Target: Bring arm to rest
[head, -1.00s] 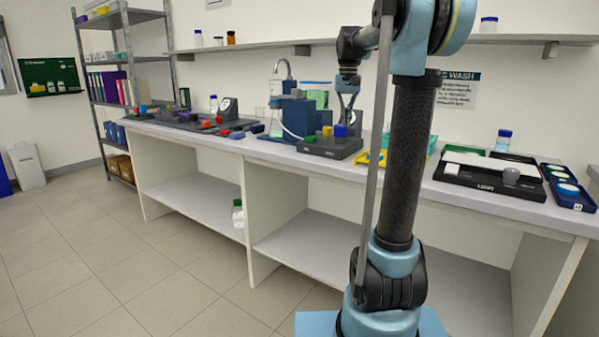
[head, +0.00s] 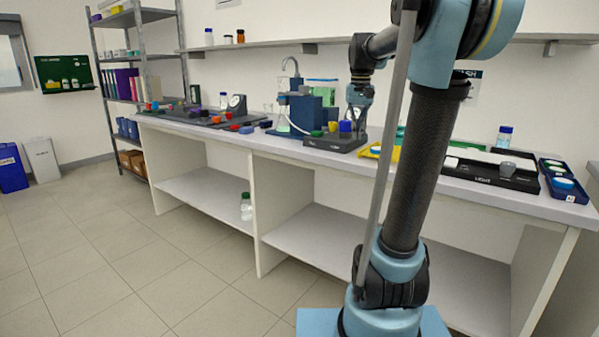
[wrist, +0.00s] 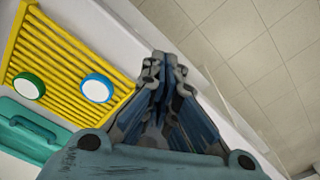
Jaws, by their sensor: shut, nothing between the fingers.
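My gripper (wrist: 163,75) is shut and empty in the wrist view, its fingers pressed together and pointing up the picture. It hangs over the bench's front edge, with the floor to the right. In the head view my gripper (head: 357,120) points down, in front of or above a dark grey block device (head: 335,143) with coloured knobs. The fingertips overlap the device in the picture, and I cannot tell the exact gap.
A yellow ribbed rack (wrist: 75,50) with a green and a blue-white cap lies beside a teal case (wrist: 30,140). The long bench (head: 300,155) carries rigs and trays. A wall shelf (head: 300,42) runs above. The floor (head: 120,250) at left is clear.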

